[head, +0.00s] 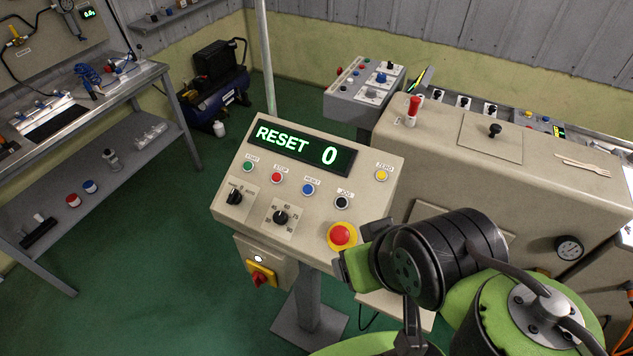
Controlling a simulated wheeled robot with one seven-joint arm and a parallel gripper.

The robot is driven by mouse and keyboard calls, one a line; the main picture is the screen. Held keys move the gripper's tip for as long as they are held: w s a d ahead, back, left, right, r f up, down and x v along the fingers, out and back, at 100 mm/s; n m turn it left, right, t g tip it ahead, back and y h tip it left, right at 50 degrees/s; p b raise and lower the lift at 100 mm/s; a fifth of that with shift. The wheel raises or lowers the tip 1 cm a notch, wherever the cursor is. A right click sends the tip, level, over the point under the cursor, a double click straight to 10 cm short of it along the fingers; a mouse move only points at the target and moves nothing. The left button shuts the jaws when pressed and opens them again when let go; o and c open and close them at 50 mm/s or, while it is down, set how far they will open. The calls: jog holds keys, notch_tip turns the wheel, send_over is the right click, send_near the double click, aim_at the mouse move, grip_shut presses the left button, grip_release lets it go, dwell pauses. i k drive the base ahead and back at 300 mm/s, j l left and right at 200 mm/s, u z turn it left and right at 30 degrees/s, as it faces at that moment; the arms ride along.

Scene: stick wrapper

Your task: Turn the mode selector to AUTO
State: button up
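The mode selector (234,197) is a small black knob on a pale plate at the left of the sloped control panel (225,178). Small labels flank its top, too small to read surely; the right one looks like AUTO. The knob's grip stands roughly upright, and its exact pointing is hard to tell. My gripper (354,248) is at the end of my green and black arm, just right of and near the red emergency button. It is apart from the selector. The arm hides much of it, and its finger opening is unclear.
The panel's display (302,149) reads RESET 0. A numbered dial (281,217) sits right of the selector, with several coloured buttons above. The red emergency button (340,235) has a yellow ring. A yellow and red switch (261,275) hangs below. Space left of the panel is open.

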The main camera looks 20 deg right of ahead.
aim_at(235, 196)
jog(key=i+j+z, duration=0.1)
jog(key=j, duration=0.3)
jog(key=i+j+z, duration=0.1)
jog(key=j, duration=0.35)
jog(key=j+z, duration=0.1)
jog(key=j, duration=0.3)
